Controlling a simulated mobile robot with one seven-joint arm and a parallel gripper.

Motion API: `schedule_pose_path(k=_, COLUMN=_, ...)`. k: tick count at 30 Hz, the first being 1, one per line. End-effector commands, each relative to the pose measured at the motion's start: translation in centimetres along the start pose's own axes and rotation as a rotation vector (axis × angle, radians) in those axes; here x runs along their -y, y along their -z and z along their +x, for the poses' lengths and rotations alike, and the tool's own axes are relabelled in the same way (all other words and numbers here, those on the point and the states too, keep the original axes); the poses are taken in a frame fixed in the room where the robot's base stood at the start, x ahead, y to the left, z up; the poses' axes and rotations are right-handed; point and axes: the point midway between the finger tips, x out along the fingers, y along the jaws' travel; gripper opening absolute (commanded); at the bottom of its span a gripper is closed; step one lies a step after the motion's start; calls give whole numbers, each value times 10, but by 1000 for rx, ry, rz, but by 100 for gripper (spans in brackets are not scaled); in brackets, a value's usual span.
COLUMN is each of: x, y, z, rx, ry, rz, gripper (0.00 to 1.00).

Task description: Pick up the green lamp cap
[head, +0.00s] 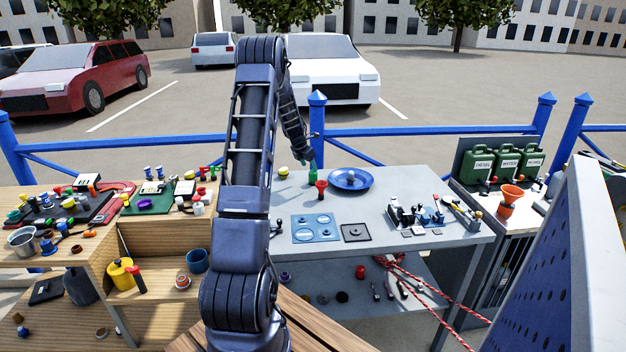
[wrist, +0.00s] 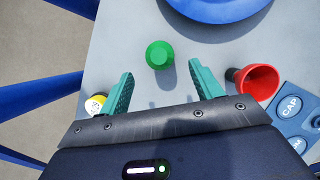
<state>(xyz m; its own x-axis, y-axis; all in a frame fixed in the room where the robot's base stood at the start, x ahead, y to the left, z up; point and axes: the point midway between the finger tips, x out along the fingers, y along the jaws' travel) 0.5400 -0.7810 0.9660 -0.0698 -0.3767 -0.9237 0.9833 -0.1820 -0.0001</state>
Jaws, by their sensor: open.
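The green lamp cap (wrist: 159,55) stands on the grey table (head: 405,190). In the wrist view it lies beyond my fingertips, roughly in line with the space between them and a little nearer the middle. My gripper (wrist: 158,78) is open, with its two teal fingers apart and nothing between them. In the head view my gripper (head: 311,164) hangs over the far part of the table, and a green shape (head: 312,176) shows just below it. The gap between the fingers and the cap is hard to judge there.
A red funnel-shaped piece (wrist: 258,82) stands right of my gripper. A blue plate (head: 350,179) lies beyond it to the right. A blue panel marked CAP (wrist: 290,108) lies at the right. A blue railing (head: 420,131) runs behind.

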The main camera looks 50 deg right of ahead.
Motion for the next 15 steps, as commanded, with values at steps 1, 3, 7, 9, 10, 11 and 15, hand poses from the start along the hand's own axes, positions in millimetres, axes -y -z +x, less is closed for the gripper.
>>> schedule_pose_path(k=1, x=1, y=1, z=9, rx=-2, ry=3, rz=0, gripper=65)
schedule_pose_path(k=3, x=0, y=1, z=20, rx=-2, ry=2, rz=0, gripper=65)
schedule_pose_path(k=7, x=1, y=0, z=33, rx=-1, ry=2, rz=1, gripper=65)
schedule_pose_path(k=9, x=1, y=0, z=36, rx=0, ry=1, rz=2, gripper=65)
schedule_pose_path(k=10, x=0, y=0, z=37, rx=0, ry=1, rz=2, gripper=65)
schedule_pose_path(k=11, x=1, y=0, z=39, rx=0, ry=1, rz=2, gripper=65)
schedule_pose_path(k=15, x=1, y=-1, z=52, rx=-1, ry=2, rz=2, gripper=65)
